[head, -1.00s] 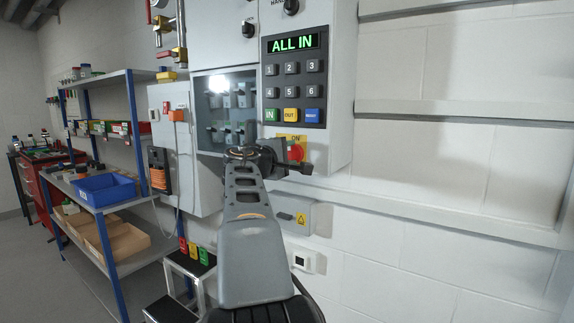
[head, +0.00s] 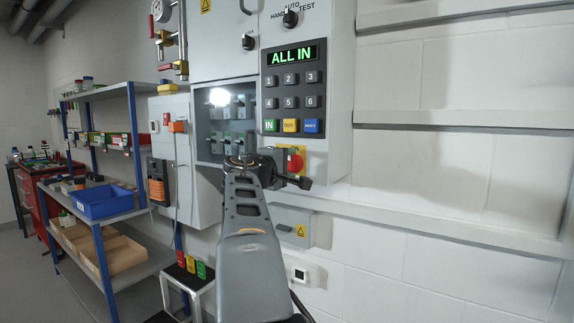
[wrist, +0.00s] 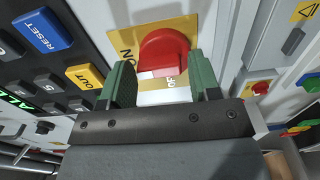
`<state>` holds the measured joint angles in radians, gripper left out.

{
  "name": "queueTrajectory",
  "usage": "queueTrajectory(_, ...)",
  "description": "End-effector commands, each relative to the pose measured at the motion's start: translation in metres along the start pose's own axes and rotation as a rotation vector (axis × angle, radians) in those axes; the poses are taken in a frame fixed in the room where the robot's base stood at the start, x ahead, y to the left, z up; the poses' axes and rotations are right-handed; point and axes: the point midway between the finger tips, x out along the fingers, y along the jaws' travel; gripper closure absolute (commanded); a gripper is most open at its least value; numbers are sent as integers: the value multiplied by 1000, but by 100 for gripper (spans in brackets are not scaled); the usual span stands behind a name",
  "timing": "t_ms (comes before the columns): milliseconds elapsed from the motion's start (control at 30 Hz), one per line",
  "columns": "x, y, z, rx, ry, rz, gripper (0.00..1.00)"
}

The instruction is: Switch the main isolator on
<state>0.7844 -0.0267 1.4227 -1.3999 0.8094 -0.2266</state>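The main isolator (head: 296,161) is a red rotary knob on a yellow plate, low on the grey keypad cabinet. In the wrist view the red knob (wrist: 164,50) is close up, with ON lettering to its left and part of OFF below it. I cannot tell for sure which label it points to. My gripper (wrist: 163,76) is open, its two green fingers apart on either side of the knob's near end, with no clear contact. In the head view my gripper (head: 290,178) is in front of the isolator and hides part of its plate.
The keypad (head: 292,88) with a green ALL IN display is just above the isolator. A grey box with a warning label (head: 299,230) is below. A windowed cabinet (head: 226,115) stands left, then shelving with a blue bin (head: 100,203). The wall at right is bare except for rails.

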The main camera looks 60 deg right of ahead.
Motion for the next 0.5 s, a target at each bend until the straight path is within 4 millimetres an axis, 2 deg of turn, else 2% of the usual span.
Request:
queueTrajectory(33, 0, 0, 0, -1, 0, 0, 38)
queueTrajectory(133, 0, 0, 0, -1, 0, 1, 30)
queueTrajectory(367, -1, 0, 0, -2, 1, 1, 30)
queueTrajectory(500, -11, 1, 0, -1, 2, 2, 30)
